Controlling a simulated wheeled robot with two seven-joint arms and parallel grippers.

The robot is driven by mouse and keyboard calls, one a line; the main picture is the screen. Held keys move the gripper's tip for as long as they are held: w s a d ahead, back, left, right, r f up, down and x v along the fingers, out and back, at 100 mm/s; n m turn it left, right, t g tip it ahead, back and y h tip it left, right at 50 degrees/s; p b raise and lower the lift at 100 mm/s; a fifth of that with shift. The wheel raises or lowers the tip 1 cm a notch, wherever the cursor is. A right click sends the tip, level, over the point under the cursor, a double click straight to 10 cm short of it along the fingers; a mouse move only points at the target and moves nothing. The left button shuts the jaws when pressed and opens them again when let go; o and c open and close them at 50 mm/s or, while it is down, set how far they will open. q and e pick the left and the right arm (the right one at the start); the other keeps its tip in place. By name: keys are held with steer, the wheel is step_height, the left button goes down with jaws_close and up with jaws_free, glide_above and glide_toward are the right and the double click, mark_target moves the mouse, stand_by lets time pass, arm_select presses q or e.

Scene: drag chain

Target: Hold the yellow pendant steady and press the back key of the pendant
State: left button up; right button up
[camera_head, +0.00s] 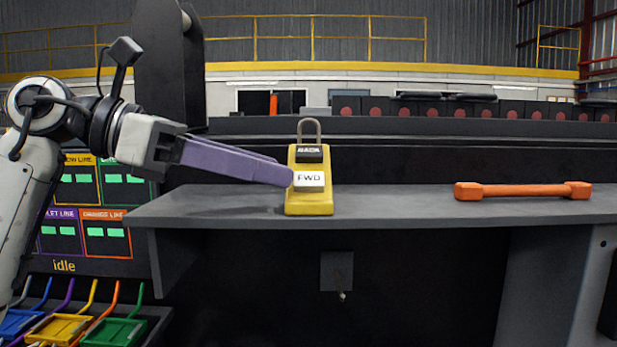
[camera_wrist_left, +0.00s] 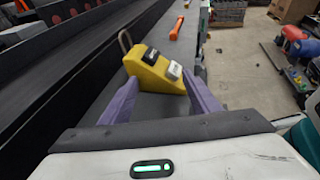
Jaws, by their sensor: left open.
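The yellow pendant (camera_head: 309,204) stands on the grey shelf near its front edge, with a metal loop on top. Its upper black key (camera_head: 309,153) has small lettering that I cannot read well; the lower white key (camera_head: 309,181) reads FWD. My left gripper (camera_head: 288,175) comes in from the left, its purple fingers reaching the pendant's left side in the head view. In the left wrist view, the open fingers (camera_wrist_left: 162,95) point at the pendant (camera_wrist_left: 152,72), one to each side of it. Whether they touch it I cannot tell. My right gripper is not in view.
An orange dumbbell-shaped bar (camera_head: 522,190) lies on the shelf (camera_head: 400,205) to the right, with clear shelf between it and the pendant. A panel of coloured line labels (camera_head: 85,205) and coloured trays (camera_head: 60,328) are at the lower left.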

mark_target(299, 179)
arm_select(q)
steer(key=x, duration=0.4)
steer(key=shift+w+d, duration=0.1)
steer(key=shift+d, duration=0.05)
steer(key=shift+w+d+f, duration=0.15)
steer(key=shift+d+f, duration=0.15)
steer(key=shift+d, duration=0.15)
steer(key=shift+d+f, duration=0.1)
steer(key=shift+f, duration=0.05)
steer(key=shift+w+f, duration=0.1)
jaws_close()
steer(key=shift+w, duration=0.1)
